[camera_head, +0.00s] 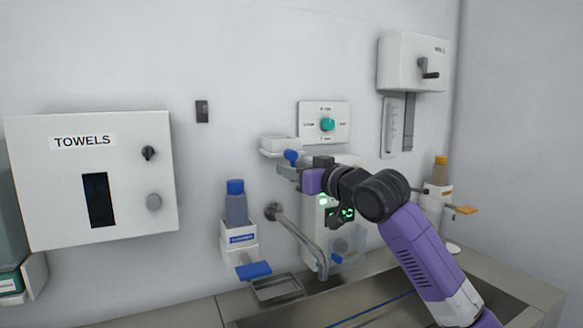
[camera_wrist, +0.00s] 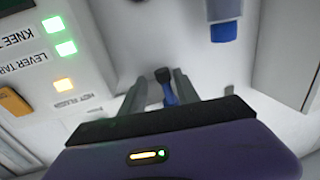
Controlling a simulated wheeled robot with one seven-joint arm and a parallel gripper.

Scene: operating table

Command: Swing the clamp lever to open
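A blue-ended lever (camera_head: 291,156), which looks like the clamp lever, is at the white wall bracket in the head view. My gripper (camera_head: 285,173) is right at it, reaching from the right, with its fingers just below the blue end. In the wrist view, a small blue piece with a dark end (camera_wrist: 169,96) shows between the two grey fingers of my gripper (camera_wrist: 160,88). The fingers are apart, with gaps beside the piece. Its lower part is hidden behind my gripper's body. I cannot tell whether the fingers touch it.
A panel with green lights (camera_wrist: 30,60) is close on the left in the wrist view. A blue-capped bottle (camera_head: 236,205) hangs on the wall below left of my gripper, above a sink (camera_head: 232,307). A metal spout (camera_head: 300,237) juts out below. A towel box (camera_head: 130,190) is at left.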

